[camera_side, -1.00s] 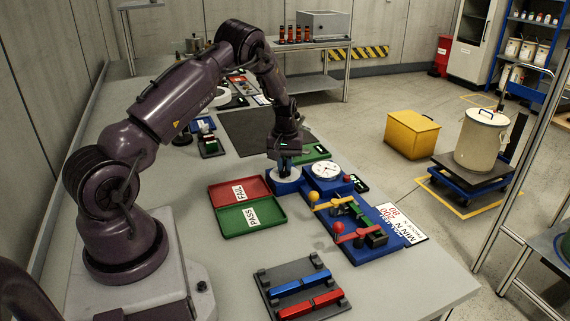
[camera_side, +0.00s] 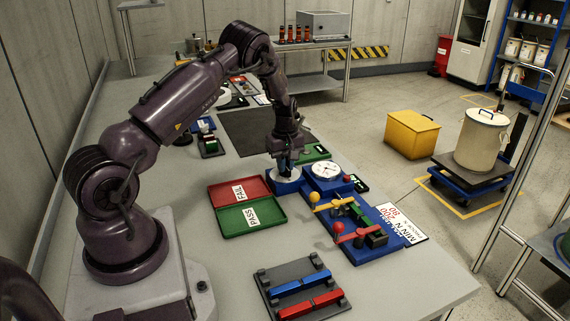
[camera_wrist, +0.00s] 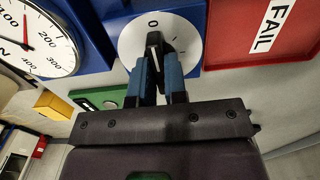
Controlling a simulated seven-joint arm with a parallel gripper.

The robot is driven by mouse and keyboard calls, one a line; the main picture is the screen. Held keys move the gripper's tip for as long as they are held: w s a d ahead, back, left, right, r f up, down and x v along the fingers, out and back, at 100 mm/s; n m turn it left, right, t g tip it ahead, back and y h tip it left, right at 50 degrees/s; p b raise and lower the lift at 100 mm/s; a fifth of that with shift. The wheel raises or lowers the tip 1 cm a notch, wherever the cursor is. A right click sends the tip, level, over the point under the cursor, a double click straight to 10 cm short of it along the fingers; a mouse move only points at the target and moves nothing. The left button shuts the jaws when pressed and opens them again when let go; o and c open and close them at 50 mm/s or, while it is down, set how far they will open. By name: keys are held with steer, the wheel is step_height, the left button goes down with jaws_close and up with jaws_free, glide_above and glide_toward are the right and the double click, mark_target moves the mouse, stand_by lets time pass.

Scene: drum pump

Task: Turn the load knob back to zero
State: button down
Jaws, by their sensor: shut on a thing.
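The load knob (camera_wrist: 155,46) is a dark narrow grip with a white line on its top. It sits on a white round dial plate (camera_wrist: 189,42) in a blue housing. The line points up toward the printed 0, close to it. My gripper (camera_wrist: 160,70) is shut on the knob, with its blue fingers on either side. In the side view my gripper (camera_side: 285,166) points down over the dial plate (camera_side: 285,174), and its fingers hide the knob. The white gauge (camera_side: 327,170) stands to the right. In the wrist view the gauge (camera_wrist: 42,42) is partly cut off.
The red FAIL tray (camera_side: 238,184) and green PASS tray (camera_side: 236,222) lie to the left in front. The blue base carries a yellow-knobbed lever (camera_side: 314,197) and a red-knobbed lever (camera_side: 339,228). A dark rack (camera_side: 265,274) holds blue and red bars nearer the front edge.

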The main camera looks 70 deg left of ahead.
steer(key=c, duration=1.2)
jaws_free()
steer(key=shift+o, duration=0.2)
step_height(320, 180, up, 13)
steer(key=s+d+r+m+t, duration=0.2)
steer(key=s+d+r+m, duration=0.3)
steer(key=d, duration=0.5)
steer(key=s+d+r+m+t, duration=0.1)
steer(key=s+d+r+m, duration=0.5)
steer(key=d, duration=0.4)
steer(key=s+d+r+m+t, duration=0.2)
steer(key=s+d+r+m, duration=0.4)
steer(key=d, duration=0.4)
steer(key=shift+s+m+t, duration=0.3)
steer(key=shift+s+m, duration=0.3)
steer(key=shift+s, duration=0.6)
